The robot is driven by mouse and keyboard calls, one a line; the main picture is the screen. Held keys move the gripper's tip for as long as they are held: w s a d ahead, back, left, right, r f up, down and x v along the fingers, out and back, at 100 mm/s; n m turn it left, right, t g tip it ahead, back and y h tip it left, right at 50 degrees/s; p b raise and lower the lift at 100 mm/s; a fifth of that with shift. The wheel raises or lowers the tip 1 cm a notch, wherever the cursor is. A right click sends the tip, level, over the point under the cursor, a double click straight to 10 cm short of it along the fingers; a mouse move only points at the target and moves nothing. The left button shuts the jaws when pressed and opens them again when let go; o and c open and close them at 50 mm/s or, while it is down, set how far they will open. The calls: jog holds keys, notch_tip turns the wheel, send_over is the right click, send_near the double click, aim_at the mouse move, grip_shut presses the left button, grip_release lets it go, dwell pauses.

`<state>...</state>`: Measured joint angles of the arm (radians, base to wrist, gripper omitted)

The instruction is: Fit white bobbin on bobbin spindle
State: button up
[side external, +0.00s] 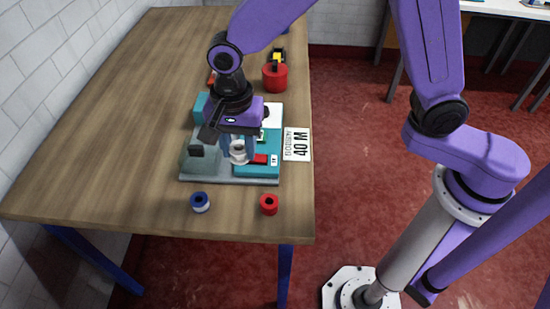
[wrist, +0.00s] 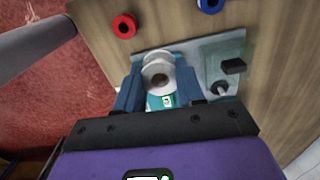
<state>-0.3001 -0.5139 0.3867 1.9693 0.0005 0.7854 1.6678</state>
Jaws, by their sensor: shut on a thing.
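The white bobbin (wrist: 157,68) is between the two blue fingers of my gripper (wrist: 158,86) in the wrist view, its round flange and dark centre hole facing the camera. In the side view the white bobbin (side external: 238,157) shows low over the teal and grey machine (side external: 256,171), below my gripper (side external: 238,148). My gripper is shut on it. I cannot make out the bobbin spindle for certain; the bobbin and fingers hide the area under them. I cannot tell whether the bobbin touches the machine.
A blue bobbin (side external: 200,202) and a red bobbin (side external: 269,204) lie near the table's front edge. A card marked 40 M (side external: 297,145) lies right of the machine. A red round container (side external: 275,78) stands behind. The table's left side (side external: 100,150) is clear.

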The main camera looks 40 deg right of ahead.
jog(key=w+d+f, duration=0.1)
jog(key=w, duration=0.9)
jog(key=w+d+f, duration=0.1)
jog(key=w+d, duration=0.1)
jog(key=w, duration=0.8)
jog(key=shift+d+f, duration=0.15)
jog(key=shift+d, duration=0.1)
jog(key=shift+w+f, duration=0.1)
jog(key=shift+f, duration=2.85)
jog(key=shift+f, duration=1.85)
jog(key=o, duration=1.1)
jog(key=shift+r, duration=0.1)
